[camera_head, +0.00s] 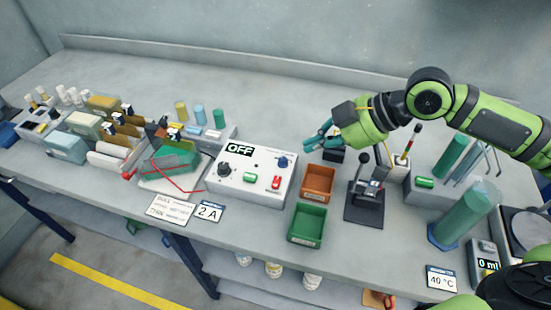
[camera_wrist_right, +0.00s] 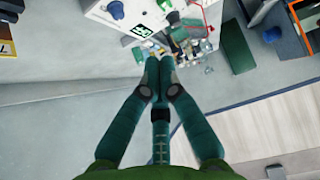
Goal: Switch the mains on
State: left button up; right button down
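A pale control box (camera_head: 243,192) stands near the middle of the bench. Its display (camera_head: 240,149) reads OFF. A black knob (camera_head: 223,169) sits on its left, a blue knob (camera_head: 283,162) at its right rear, and a red switch (camera_head: 276,182) at its right front. My right gripper (camera_head: 313,143) is to the right of the box, behind the orange bin, apart from the switch. In the right wrist view its teal fingers (camera_wrist_right: 157,68) come together at the tips with nothing visible between them. My left gripper is out of view.
An orange bin (camera_head: 317,196) and a green bin (camera_head: 294,237) stand right of the box. A black lever stand (camera_head: 362,212) is beyond them. A green cylinder (camera_head: 465,217) stands farther right. Left are a green tray with red wires and several racks. The bench behind the box is clear.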

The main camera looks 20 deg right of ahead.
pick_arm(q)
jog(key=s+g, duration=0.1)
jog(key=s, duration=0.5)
pick_arm(e)
jog(key=s, duration=0.1)
jog(key=p, duration=0.2)
send_over(280, 181)
notch_tip(280, 181, down, 7)
jog(key=shift+s+r, duration=0.1)
jog(key=shift+r, duration=0.1)
notch_tip(280, 181, down, 3)
jog(key=shift+r+p, duration=0.15)
jog(key=shift+p, duration=0.4)
jog(key=shift+d+f, duration=0.1)
jog(key=shift+f, duration=0.75)
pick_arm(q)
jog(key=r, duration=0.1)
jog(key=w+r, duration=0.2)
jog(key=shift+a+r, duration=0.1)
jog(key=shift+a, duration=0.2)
pick_arm(e)
jog(key=shift+f, duration=0.1)
jog(key=shift+w+d+f, duration=0.1)
jog(key=shift+w+f, duration=0.1)
jog(key=shift+f, duration=0.15)
pick_arm(q)
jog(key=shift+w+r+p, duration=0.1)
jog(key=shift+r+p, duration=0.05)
jog(key=shift+p, duration=0.15)
